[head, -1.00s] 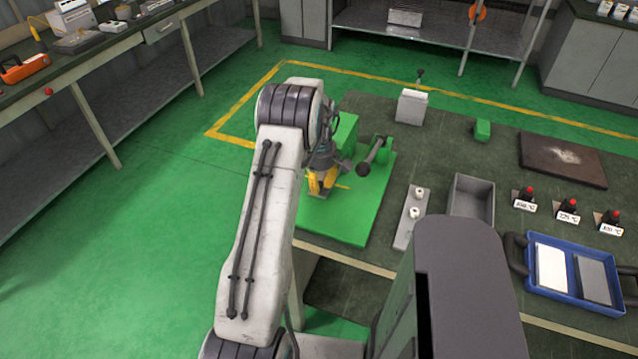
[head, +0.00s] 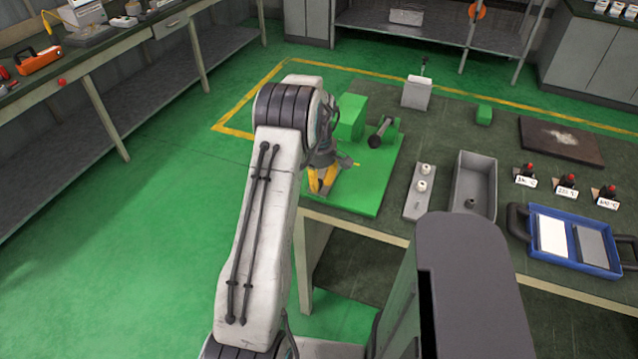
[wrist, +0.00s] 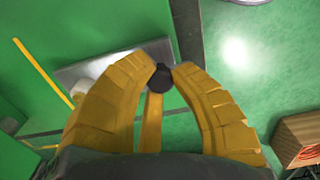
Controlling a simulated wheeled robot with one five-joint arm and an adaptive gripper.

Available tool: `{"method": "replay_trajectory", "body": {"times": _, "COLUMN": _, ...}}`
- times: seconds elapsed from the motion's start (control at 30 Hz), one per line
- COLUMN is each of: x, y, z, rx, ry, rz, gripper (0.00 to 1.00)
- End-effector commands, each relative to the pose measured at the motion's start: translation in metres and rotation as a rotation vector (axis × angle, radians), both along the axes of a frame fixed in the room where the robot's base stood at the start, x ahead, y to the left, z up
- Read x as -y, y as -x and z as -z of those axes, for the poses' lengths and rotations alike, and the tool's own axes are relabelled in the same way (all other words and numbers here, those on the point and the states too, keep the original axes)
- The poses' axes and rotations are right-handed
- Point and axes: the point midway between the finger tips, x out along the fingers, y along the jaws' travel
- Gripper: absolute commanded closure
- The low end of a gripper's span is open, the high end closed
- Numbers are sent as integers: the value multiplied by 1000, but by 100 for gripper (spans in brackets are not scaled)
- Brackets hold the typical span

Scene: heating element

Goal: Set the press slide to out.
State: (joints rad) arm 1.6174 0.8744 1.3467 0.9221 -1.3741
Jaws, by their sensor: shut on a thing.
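The green press stands on the table, with a green base plate (head: 372,185), a green block (head: 352,117) and a dark-ended lever (head: 380,132). My gripper (head: 322,185) is at the left front edge of the base plate. In the wrist view, the yellow fingers of my gripper (wrist: 162,75) are shut on a black knob (wrist: 161,78), which I take for the slide's knob. A grey metal plate (wrist: 95,68) shows beside the knob, partly behind the left finger. A pale round piece shows near it. The slide's body is hidden in the head view.
Right of the press are a grey plate with two white knobs (head: 418,200), a grey bin (head: 486,165) and a blue tray (head: 515,233). A white box (head: 416,95) stands behind. The green floor at left is clear.

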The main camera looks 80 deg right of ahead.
Motion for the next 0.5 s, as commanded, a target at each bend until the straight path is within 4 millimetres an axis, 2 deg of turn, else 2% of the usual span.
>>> {"method": "replay_trajectory", "body": {"times": 0.37, "x": -3, "y": 0, "z": 1, "rx": 1, "ry": -11, "rz": 0, "gripper": 100}}
{"method": "replay_trajectory", "body": {"times": 0.4, "x": -3, "y": 0, "z": 1, "rx": 1, "ry": -12, "rz": 0, "gripper": 77}}
{"method": "replay_trajectory", "body": {"times": 0.5, "x": -2, "y": 0, "z": 1, "rx": 0, "ry": -8, "rz": 0, "gripper": 68}}
